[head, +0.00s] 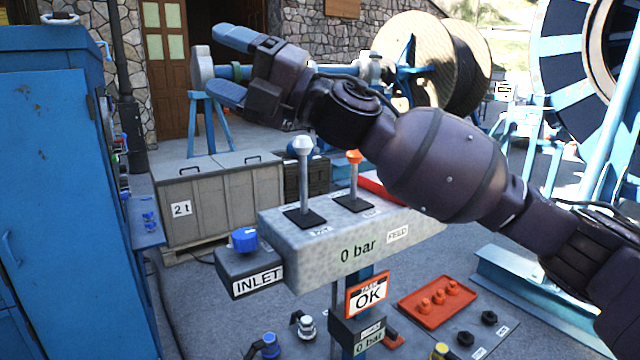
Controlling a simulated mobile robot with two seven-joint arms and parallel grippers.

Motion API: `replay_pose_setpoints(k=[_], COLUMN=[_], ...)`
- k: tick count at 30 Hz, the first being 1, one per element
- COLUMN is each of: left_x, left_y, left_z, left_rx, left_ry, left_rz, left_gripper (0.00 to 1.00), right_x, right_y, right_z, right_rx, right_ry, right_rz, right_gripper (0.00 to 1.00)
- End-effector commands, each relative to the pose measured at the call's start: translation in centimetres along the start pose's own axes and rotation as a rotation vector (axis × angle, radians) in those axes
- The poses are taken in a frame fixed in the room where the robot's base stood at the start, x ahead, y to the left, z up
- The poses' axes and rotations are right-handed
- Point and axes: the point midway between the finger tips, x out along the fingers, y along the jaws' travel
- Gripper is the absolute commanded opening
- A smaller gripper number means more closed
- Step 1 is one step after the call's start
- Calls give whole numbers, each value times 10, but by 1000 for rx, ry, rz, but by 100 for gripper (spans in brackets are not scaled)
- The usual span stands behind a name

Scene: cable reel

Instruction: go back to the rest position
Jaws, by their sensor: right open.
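My right gripper (228,68) is at the upper left of the head view, its arm coming in from the right edge. Its two blue-tipped fingers are spread apart and hold nothing. It is above and to the left of a grey control block (350,238) marked "0 bar", apart from it. A white-knobbed lever (304,180) and an orange-knobbed lever (353,178) stand upright on the block. My right arm hides part of the block's right side. My left gripper is not in the view.
A blue cabinet (50,190) stands at the left. An inlet box (250,268) with a blue knob adjoins the block. A red tray (437,298) lies low at the right. A grey 2 t crate (215,200), a wooden reel (412,55) and a large blue-white wheel (560,75) stand behind.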

Motion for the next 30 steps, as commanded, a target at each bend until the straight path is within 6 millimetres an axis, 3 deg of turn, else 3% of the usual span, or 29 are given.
replay_pose_setpoints(k=[9,16,23,30], left_x=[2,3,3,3], left_y=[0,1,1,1], left_z=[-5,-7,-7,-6], left_rx=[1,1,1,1], left_ry=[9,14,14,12], left_rz=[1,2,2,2], left_gripper=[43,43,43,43], right_x=[-85,-162,-248,-343], right_y=[-70,-130,-192,-251], right_z=[32,39,25,-13], right_rx=[396,648,870,1064], right_ry=[-363,-614,-857,-1099], right_rz=[99,142,173,204], right_gripper=[68,68,68,68])
